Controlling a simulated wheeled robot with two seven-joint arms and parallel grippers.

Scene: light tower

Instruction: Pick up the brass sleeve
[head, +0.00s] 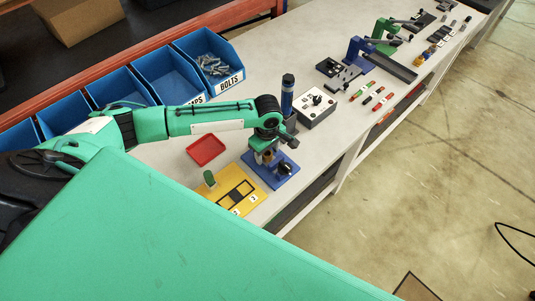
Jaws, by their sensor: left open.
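A small brass-coloured part (268,157), which looks like the brass sleeve, shows on a blue base plate (262,178). My left arm reaches in from the left, and my left gripper (264,152) points down at this part. The gripper is open, with its fingers close to the brass part. At this size I cannot tell whether the fingers touch it or stand around it. The gripper and wrist hide some of the part. A black knob (285,167) sits on the same plate, just right of the gripper. My right gripper is not in view.
A red tray (205,149) lies left of the blue plate. Blue bins (207,66) line the back edge.

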